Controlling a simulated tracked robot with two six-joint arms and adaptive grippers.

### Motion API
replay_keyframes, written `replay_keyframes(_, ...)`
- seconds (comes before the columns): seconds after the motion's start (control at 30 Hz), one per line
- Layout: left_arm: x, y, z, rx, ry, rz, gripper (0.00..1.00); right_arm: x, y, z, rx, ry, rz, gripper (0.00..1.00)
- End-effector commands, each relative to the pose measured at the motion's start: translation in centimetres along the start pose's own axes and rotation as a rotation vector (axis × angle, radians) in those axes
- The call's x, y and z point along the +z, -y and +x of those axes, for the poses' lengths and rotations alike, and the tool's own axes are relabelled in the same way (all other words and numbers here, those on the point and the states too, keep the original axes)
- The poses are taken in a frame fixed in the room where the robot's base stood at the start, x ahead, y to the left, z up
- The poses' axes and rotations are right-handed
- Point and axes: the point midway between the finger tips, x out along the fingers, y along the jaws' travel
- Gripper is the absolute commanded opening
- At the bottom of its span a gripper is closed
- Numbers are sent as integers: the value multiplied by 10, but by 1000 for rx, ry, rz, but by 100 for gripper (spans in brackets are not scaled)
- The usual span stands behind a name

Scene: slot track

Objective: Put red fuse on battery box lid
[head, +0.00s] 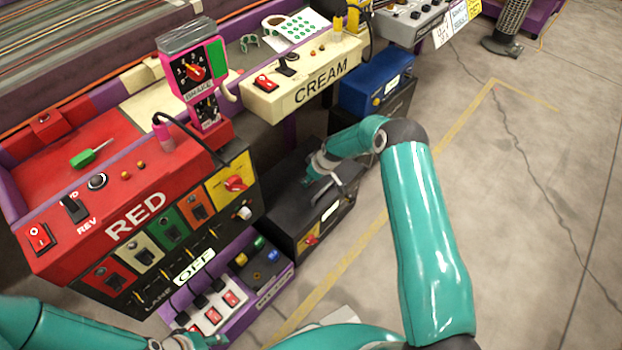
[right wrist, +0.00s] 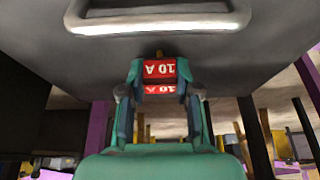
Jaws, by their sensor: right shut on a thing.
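The red fuse (right wrist: 159,69), marked "10 A", is held between the fingers of my right gripper (right wrist: 160,78). In the head view my right gripper (head: 314,172) is over the black battery box, and the fuse cannot be made out there. The dark battery box lid (head: 274,186) is the top of that low box. In the right wrist view a broad dark face with a metal handle (right wrist: 158,22) lies just beyond the fuse; I cannot tell whether they touch. My left gripper (head: 188,341) is at the bottom edge, partly cut off, its fingers unclear.
The red control counter (head: 142,213) stands left of the battery box, with a green-handled screwdriver (head: 83,158) on it. The cream control box (head: 303,88) is behind. A blue case (head: 374,80) stands beyond the battery box. Bare concrete floor is free on the right.

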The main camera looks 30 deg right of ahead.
Motion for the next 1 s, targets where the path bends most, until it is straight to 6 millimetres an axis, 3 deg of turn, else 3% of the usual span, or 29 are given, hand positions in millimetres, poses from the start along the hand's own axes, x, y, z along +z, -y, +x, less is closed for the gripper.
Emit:
replay_keyframes(0.33, 0, 1, 4, 0, 0, 0, 40, 0, 0, 3, 1, -2, -1, 0)
replay_keyframes(0.37, 0, 1, 3, 0, 0, 0, 40, 0, 0, 2, 1, -2, -1, 35)
replay_keyframes(0.5, 0, 1, 2, 0, 0, 0, 40, 0, 0, 1, 1, -1, -1, 57)
replay_keyframes(0.83, 0, 0, 0, 0, 0, 0, 40, -1, 0, 0, 1, -1, -2, 57)
replay_keyframes(1.0, 0, -2, -6, 0, 0, 0, 40, -3, 0, -15, 2, -2, -2, 57)
